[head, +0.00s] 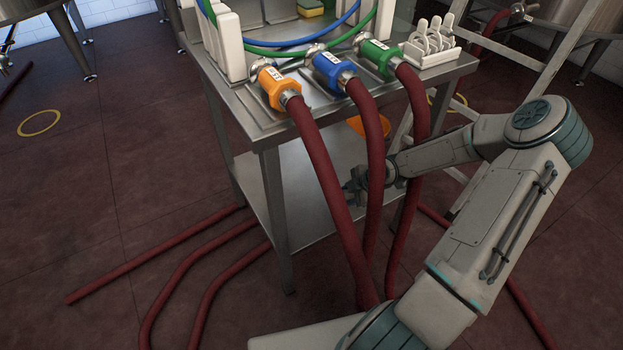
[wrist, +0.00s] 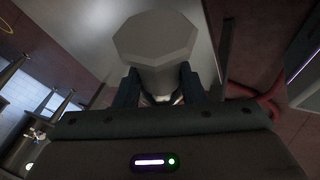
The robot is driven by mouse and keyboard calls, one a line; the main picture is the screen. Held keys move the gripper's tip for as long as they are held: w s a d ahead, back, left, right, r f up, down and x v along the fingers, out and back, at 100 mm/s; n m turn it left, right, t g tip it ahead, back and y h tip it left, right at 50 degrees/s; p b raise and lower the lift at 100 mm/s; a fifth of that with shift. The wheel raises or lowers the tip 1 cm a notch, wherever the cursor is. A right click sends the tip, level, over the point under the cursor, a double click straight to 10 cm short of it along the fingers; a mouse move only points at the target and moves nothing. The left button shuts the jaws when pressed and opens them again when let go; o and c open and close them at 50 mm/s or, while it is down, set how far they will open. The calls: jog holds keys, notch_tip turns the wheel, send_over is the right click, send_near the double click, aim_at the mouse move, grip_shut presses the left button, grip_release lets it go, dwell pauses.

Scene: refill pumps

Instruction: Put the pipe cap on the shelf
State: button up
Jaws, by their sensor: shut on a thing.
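The pipe cap (wrist: 155,38) is a pale grey piece with an eight-sided face, in the upper middle of the wrist view. My gripper (wrist: 158,86) is shut on it, with a dark finger on each side. In the head view my gripper (head: 355,186) is at the table's lower level, partly hidden behind the red hoses; I cannot make out the cap there. The grey metal lower shelf (head: 290,190) lies under the table top. In the wrist view a grey surface, likely this shelf (wrist: 85,30), shows behind the cap; I cannot tell whether they touch.
Three red hoses (head: 328,165) with orange, blue and green couplings hang from the steel table (head: 262,132) in front of my gripper. An orange object (head: 356,124) is under the table top. More hoses (head: 180,275) lie on the floor. A ladder-like frame (head: 530,85) stands at right.

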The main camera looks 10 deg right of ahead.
jog(key=w+a+f+b, duration=0.1)
jog(key=a+f+b, duration=0.1)
jog(key=a, duration=0.1)
jog(key=w+a+f+b, duration=0.1)
jog(key=a+f+b, duration=0.1)
jog(key=a, duration=0.2)
jog(key=w+a+f+b, duration=0.2)
jog(key=a, duration=0.2)
jog(key=shift+a+f, duration=0.1)
jog(key=shift+f, duration=0.3)
jog(key=shift+f+b, duration=1.35)
jog(key=shift+f, duration=0.6)
jog(key=shift+f, duration=0.1)
jog(key=o, duration=1.1)
jog(key=shift+o, duration=0.2)
